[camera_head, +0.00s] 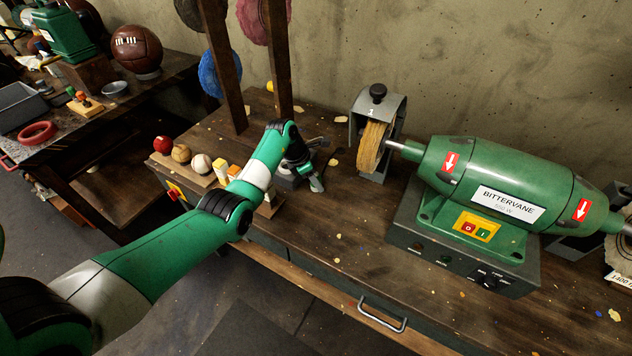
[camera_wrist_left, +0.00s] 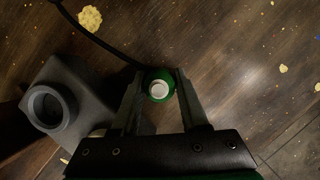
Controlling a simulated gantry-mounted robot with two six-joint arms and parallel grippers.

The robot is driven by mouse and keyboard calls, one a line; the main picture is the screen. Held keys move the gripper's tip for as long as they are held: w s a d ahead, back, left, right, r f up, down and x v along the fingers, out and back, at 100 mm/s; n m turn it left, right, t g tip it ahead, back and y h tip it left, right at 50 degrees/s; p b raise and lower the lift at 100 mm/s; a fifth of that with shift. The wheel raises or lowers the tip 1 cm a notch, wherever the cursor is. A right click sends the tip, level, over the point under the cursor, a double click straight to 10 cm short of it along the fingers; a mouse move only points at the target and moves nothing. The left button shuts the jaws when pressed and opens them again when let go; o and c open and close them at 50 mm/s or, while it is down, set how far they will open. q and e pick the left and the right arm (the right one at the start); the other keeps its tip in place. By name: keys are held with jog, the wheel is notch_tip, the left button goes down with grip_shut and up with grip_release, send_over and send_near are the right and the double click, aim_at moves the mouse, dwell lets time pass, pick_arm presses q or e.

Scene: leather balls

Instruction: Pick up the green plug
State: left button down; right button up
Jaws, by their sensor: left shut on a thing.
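The green plug (camera_wrist_left: 158,78) shows in the left wrist view as a small green round body with a white circular face. My left gripper (camera_wrist_left: 157,85) is shut on it, one finger on each side. A black cord runs from beside the plug toward the upper left. In the head view my left gripper (camera_head: 316,182) is over the bench, beside the grinder's left end. The plug cannot be made out in the head view. I cannot tell whether it touches the bench. My right gripper is not in view.
A grey block (camera_wrist_left: 62,100) with a round opening stands left of the plug in the left wrist view. The green grinder (camera_head: 500,180) and its wheel (camera_head: 371,146) stand to the right. Small balls (camera_head: 180,153) line a wooden strip at left. The bench front is mostly clear.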

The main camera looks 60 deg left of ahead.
aim_at(318, 175)
pick_arm(q)
notch_tip(318, 175, up, 4)
jog(key=p, duration=0.3)
jog(key=shift+s+d+r, duration=0.1)
jog(key=shift+s+r, duration=0.05)
jog(key=s+d+r+p, duration=0.8)
jog(key=s+p, duration=0.1)
jog(key=s, duration=0.2)
jog(key=shift+r+p, duration=0.3)
jog(key=shift+p, duration=0.1)
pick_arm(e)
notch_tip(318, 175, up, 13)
